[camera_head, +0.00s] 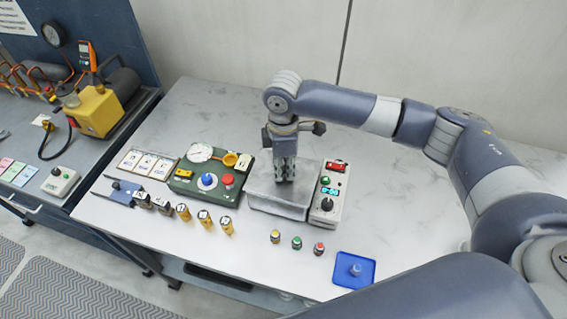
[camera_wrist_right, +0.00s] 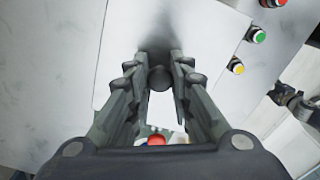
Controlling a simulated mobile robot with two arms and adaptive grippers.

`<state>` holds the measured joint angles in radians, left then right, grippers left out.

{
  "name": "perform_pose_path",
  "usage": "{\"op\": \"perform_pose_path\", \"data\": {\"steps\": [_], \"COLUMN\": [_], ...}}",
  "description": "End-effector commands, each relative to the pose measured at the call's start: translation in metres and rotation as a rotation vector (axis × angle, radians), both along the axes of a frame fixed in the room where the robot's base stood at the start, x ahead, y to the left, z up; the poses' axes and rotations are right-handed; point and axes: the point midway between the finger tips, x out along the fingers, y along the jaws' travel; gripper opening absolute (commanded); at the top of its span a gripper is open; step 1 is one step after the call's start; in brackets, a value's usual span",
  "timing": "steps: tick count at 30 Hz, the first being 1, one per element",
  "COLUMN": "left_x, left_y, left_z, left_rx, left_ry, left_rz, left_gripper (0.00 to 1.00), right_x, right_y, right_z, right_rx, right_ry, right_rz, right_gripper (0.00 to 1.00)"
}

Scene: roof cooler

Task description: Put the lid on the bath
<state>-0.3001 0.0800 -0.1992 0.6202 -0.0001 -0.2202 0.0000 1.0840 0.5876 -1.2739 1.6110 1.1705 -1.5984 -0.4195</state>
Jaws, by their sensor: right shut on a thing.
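The bath (camera_head: 278,208) is a grey metal box on the white table, between a green panel and a white control box. A flat grey lid (camera_head: 307,178) covers its top; it also shows as a pale plate in the right wrist view (camera_wrist_right: 205,50). My right gripper (camera_head: 284,178) points straight down over the lid. In the right wrist view its fingers are closed around the lid's round grey knob (camera_wrist_right: 160,78). The lid looks level, but I cannot tell whether it rests fully on the rim. My left gripper is not in view.
The green panel (camera_head: 208,178) with gauge and buttons stands close left of the bath, the control box (camera_head: 328,192) close right. Yellow, green and red capped pieces (camera_head: 297,243) stand in front, near a blue tray (camera_head: 343,280). Several yellow cylinders (camera_head: 205,219) stand front left. The table's right is clear.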

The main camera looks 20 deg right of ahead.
Motion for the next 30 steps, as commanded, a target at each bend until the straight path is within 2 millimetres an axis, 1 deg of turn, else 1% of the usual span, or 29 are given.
{"op": "perform_pose_path", "data": {"steps": [2, 3, 5, 6, 15, 19, 23, 30], "left_x": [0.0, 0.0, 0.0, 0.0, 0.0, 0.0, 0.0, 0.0], "left_y": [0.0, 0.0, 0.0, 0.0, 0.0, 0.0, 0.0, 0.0], "left_z": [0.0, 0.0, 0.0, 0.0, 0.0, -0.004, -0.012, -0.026], "left_rx": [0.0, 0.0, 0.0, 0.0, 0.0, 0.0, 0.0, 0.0], "left_ry": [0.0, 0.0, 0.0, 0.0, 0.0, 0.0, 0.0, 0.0], "left_rz": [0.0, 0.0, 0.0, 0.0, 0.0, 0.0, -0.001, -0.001], "left_gripper": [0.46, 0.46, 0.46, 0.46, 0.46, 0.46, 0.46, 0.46], "right_x": [0.001, 0.0, 0.0, 0.0, 0.0, 0.001, 0.002, 0.001], "right_y": [0.0, 0.0, 0.0, 0.0, 0.0, 0.0, 0.0, 0.001], "right_z": [0.0, 0.0, 0.0, 0.0, 0.001, 0.01, 0.031, 0.085], "right_rx": [0.001, 0.0, 0.0, 0.0, 0.0, 0.0, 0.002, 0.002], "right_ry": [-0.002, -0.001, -0.001, -0.001, -0.001, -0.005, -0.006, -0.005], "right_rz": [0.0, 0.0, 0.0, 0.0, 0.0, 0.0, 0.0, 0.0], "right_gripper": [0.0, 0.24, 0.38, 0.4, 0.4, 0.4, 0.4, 0.4]}}
